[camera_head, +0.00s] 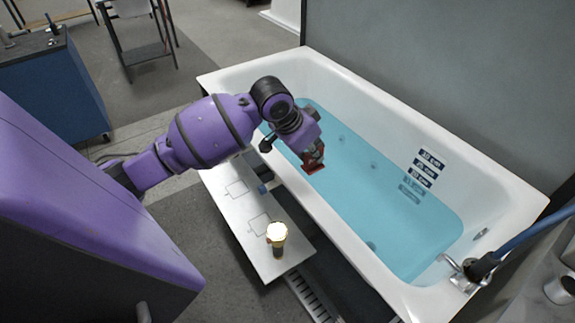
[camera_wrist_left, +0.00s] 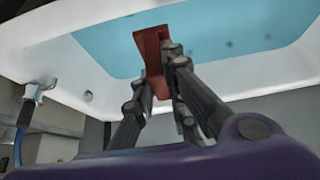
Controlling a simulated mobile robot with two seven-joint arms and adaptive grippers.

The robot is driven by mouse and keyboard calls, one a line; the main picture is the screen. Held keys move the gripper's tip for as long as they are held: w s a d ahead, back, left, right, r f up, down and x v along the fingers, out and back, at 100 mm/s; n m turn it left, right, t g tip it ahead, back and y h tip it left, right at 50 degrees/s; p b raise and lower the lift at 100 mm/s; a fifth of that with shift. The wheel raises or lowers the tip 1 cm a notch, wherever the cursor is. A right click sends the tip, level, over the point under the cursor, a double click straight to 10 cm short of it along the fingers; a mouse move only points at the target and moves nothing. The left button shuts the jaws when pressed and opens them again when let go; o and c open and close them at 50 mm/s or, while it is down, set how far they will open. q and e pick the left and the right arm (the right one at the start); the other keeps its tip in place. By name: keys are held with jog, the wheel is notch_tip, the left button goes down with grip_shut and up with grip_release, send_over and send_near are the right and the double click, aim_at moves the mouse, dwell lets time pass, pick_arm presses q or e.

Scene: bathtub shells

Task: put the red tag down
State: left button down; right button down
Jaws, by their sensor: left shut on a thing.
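The red tag (camera_head: 314,160) is held by my left gripper (camera_head: 305,147), above the near side of the bathtub's blue water in the head view. In the left wrist view the red tag (camera_wrist_left: 152,52) sits between the two dark fingers of my left gripper (camera_wrist_left: 164,62), which is shut on it. The tag sticks out beyond the fingertips, with the water behind it. Whether its lower end touches the water cannot be told. My right gripper is in neither view.
The white bathtub (camera_head: 335,235) holds blue water (camera_head: 370,190). A tap with a blue hose (camera_head: 510,242) is at the right.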

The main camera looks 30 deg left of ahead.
pick_arm(q)
jog(key=w+a+f, duration=0.1)
jog(key=a+f, duration=0.2)
jog(key=w+a+f, duration=0.2)
jog(key=a+f, duration=0.1)
jog(key=a, duration=0.1)
jog(key=w+a+f, duration=0.1)
jog(key=a+f, duration=0.2)
jog(key=a, duration=0.1)
jog(key=shift+w+a+f+b, duration=0.1)
jog(key=shift+w+a+b, duration=0.1)
jog(key=shift+w+b, duration=0.15)
notch_tip(320, 180, down, 3)
jog(key=shift+a+f, duration=0.15)
jog(key=shift+f, duration=0.05)
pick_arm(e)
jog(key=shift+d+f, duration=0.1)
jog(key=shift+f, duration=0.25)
pick_arm(q)
jog(key=c, duration=1.8)
grip_release()
jog(key=shift+f, duration=0.1)
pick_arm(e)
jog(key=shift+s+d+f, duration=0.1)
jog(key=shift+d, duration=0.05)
pick_arm(q)
jog(key=shift+o, duration=0.2)
